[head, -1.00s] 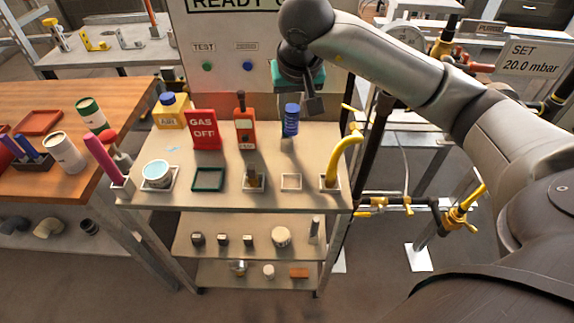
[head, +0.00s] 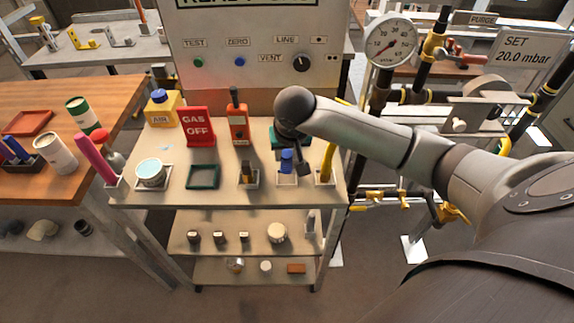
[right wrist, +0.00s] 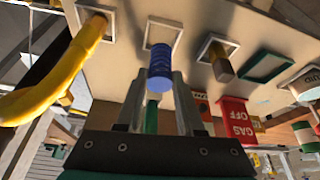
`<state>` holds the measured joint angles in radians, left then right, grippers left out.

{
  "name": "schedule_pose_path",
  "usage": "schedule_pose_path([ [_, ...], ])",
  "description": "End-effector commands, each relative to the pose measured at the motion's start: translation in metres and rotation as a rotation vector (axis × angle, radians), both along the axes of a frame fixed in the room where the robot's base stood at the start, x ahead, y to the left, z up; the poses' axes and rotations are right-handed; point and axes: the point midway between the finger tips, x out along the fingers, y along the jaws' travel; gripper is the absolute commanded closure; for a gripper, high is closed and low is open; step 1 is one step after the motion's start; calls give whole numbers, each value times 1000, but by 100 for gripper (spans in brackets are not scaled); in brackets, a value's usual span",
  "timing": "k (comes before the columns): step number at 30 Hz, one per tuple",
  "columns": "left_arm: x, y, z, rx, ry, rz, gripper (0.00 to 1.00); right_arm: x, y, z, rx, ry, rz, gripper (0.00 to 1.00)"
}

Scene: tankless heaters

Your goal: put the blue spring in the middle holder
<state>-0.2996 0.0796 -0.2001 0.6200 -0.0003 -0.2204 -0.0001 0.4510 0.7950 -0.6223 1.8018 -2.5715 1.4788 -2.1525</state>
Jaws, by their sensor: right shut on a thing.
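The blue spring (head: 286,161) is upright between the fingers of my right gripper (head: 298,160), which is shut on it. Its lower end is at or just over the opening of a small white square holder (head: 287,180). That holder stands between one with a brass-coloured piece (head: 249,174) and one with a yellow hose (head: 326,162). In the right wrist view the spring (right wrist: 160,66) overlaps the near side of the holder (right wrist: 163,30); I cannot tell if its end is inside. My left gripper is not in view.
The shelf top also holds a green tray (head: 203,187), a white tub (head: 151,170), a red GAS OFF sign (head: 198,127), an orange device (head: 238,122) and a yellow AIR container (head: 162,110). A panel with a knob (head: 301,63) stands behind.

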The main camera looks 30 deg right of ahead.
Motion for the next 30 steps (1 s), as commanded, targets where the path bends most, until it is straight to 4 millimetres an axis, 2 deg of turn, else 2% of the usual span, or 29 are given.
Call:
schedule_pose_path([
  [9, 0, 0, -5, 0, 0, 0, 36, -1, 0, -41, 1, 2, -2, 100],
  [21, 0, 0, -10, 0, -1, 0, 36, 0, 0, -46, -2, 0, 1, 100],
  [22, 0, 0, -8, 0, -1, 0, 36, 0, 0, -45, -1, 1, 1, 60],
  [29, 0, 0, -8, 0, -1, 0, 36, 0, 0, -45, 0, 1, 0, 34],
  [30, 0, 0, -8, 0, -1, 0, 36, 0, 0, -45, 0, 1, 0, 33],
])
